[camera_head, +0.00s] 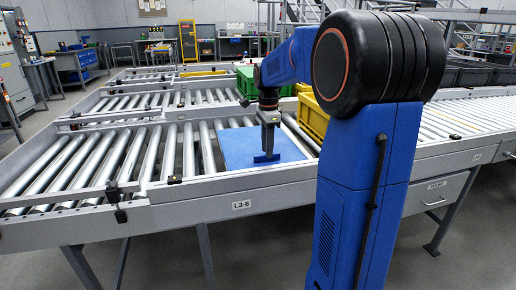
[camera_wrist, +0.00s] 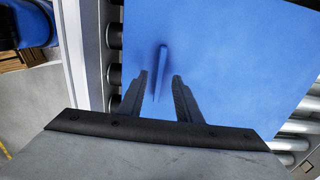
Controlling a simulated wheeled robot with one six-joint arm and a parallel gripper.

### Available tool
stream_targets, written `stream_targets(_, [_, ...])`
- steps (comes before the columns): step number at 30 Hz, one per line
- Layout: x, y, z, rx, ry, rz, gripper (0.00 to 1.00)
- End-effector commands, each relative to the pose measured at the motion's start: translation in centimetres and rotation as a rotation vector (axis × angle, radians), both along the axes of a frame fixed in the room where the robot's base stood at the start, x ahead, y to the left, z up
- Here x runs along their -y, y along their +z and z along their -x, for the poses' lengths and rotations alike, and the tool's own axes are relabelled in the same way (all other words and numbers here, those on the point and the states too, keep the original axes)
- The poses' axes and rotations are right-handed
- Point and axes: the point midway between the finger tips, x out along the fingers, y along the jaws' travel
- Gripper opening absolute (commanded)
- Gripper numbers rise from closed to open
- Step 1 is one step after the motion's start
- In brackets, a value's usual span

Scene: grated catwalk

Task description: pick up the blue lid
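The blue lid (camera_head: 237,147) is a flat blue panel lying on the roller conveyor, and it fills much of the wrist view (camera_wrist: 235,60). A thin upright blue handle (camera_wrist: 162,58) stands on it. My gripper (camera_head: 268,150) points down over the lid, close to the handle. In the wrist view my gripper (camera_wrist: 160,78) has its two dark fingers apart, with the handle lined up in the gap and touching neither finger visibly. How deep the fingertips reach beside the handle is hard to tell.
A yellow crate (camera_head: 312,118) stands right behind the lid, partly hidden by my arm. A green crate (camera_head: 246,82) is farther back. The conveyor's side rail (camera_head: 245,181) runs along the near edge. Bare rollers (camera_head: 130,150) lie to the left.

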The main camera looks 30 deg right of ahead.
Motion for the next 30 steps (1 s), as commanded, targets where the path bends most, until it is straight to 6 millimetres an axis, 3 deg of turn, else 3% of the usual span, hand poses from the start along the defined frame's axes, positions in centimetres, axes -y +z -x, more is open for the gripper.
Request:
stream_targets(4, [0.0,-1.28,0.04,0.0,0.0,0.0,0.31])
stream_targets(12, [0.0,-1.5,0.03,0.001,0.0,0.0,0.31])
stream_targets(16, [0.0,-1.5,0.03,0.001,0.0,0.0,0.0])
stream_targets(30, [0.0,-1.49,0.03,0.001,0.0,0.0,0.0])
